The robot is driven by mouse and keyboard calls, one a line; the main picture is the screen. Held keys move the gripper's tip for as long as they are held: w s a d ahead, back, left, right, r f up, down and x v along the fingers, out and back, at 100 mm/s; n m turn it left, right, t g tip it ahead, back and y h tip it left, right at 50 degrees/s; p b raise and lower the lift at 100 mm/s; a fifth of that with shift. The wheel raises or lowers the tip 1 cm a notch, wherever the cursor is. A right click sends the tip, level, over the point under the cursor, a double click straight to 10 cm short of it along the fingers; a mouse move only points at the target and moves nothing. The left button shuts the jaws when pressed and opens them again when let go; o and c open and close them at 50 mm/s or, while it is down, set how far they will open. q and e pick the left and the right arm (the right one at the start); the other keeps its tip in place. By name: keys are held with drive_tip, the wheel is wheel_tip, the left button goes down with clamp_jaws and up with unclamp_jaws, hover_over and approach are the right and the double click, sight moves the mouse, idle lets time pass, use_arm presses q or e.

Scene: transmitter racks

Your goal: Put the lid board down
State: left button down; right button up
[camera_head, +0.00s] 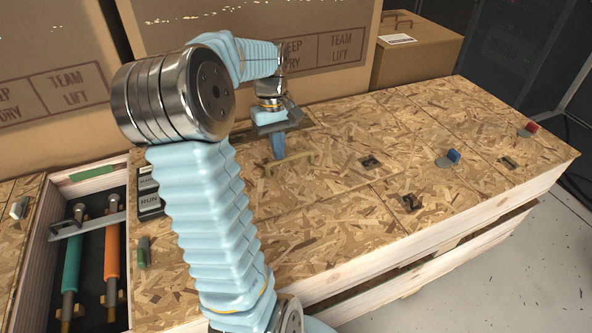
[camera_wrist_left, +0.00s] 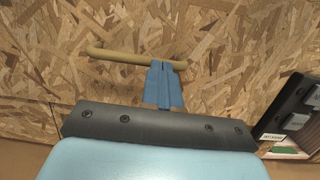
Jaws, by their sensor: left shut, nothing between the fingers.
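The lid board (camera_head: 322,180) is a panel of pressed wood chips with a tan bar handle (camera_head: 290,163). It appears to lie flat on the crate, level with the boards around it. My left gripper (camera_head: 279,155) points down at the handle, with its blue fingers shut and empty. In the left wrist view, the fingers (camera_wrist_left: 162,70) overlap the right part of the handle (camera_wrist_left: 115,55), and the board fills the background. I cannot tell whether the fingers touch the handle. My right gripper is not in view.
An open compartment (camera_head: 41,270) at the left holds a green cylinder (camera_head: 71,262) and an orange cylinder (camera_head: 112,250). Large cardboard boxes (camera_head: 60,60) stand behind the crate, with a smaller box (camera_head: 418,50) at the back right. Small latches, one blue (camera_head: 453,156), one red (camera_head: 531,127), stick up at right.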

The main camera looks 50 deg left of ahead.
use_arm(q)
drive_tip(key=w+a, duration=0.1)
drive_tip(key=a, duration=0.2)
drive_tip(key=w+a, duration=0.1)
drive_tip(key=a, duration=0.3)
drive_tip(key=w+a, duration=0.1)
drive_tip(key=a, duration=0.3)
drive_tip(key=shift+a+r, duration=0.2)
drive_tip(key=shift+r, duration=0.05)
